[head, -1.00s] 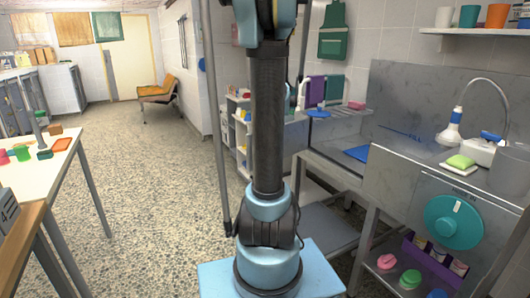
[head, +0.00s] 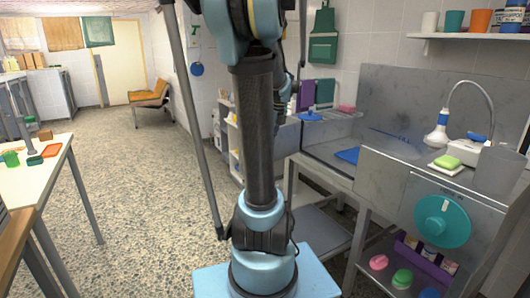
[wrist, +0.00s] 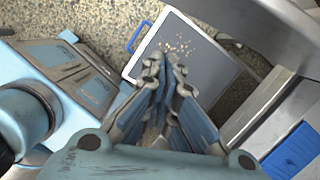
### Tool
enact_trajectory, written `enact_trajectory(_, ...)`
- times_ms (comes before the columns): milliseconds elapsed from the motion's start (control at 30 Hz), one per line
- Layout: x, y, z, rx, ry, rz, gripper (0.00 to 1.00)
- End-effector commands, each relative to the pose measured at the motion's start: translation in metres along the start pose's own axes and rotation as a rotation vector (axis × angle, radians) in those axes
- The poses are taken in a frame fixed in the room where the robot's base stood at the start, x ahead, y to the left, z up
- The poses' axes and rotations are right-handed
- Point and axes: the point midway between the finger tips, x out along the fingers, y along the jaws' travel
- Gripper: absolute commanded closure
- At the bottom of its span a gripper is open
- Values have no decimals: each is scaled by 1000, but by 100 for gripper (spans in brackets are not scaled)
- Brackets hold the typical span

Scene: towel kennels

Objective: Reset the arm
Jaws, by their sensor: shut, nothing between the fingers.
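My gripper (wrist: 165,68) shows in the wrist view with its two fingers brought together and nothing visible between the tips. It points down and outward over a grey, white-rimmed panel (wrist: 192,58) with small light specks on it and a blue handle at one side. The fingers are above the panel; I cannot tell how far. In the head view my arm stands upright in the middle, slightly tilted, and the gripper itself is not visible there.
A steel sink unit (head: 385,190) stands close on the right, with a teal round lid (head: 443,221) on its front. A white shelf (head: 470,37) holds cups above. A white-topped table (head: 40,178) is at left. Speckled floor (head: 130,205) is open between, towards an orange chair (head: 150,92).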

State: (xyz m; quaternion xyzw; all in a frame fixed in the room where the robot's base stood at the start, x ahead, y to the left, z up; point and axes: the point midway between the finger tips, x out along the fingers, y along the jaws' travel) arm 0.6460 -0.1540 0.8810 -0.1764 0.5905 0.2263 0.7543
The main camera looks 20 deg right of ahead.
Motion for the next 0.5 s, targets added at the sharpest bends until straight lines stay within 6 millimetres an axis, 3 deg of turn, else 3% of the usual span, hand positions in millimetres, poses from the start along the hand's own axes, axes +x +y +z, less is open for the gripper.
enact_trajectory(200, -23, 2, 0, -1, 0, 0, 100)
enact_trajectory(500, -30, 4, 1, -14, 1, 0, 100)
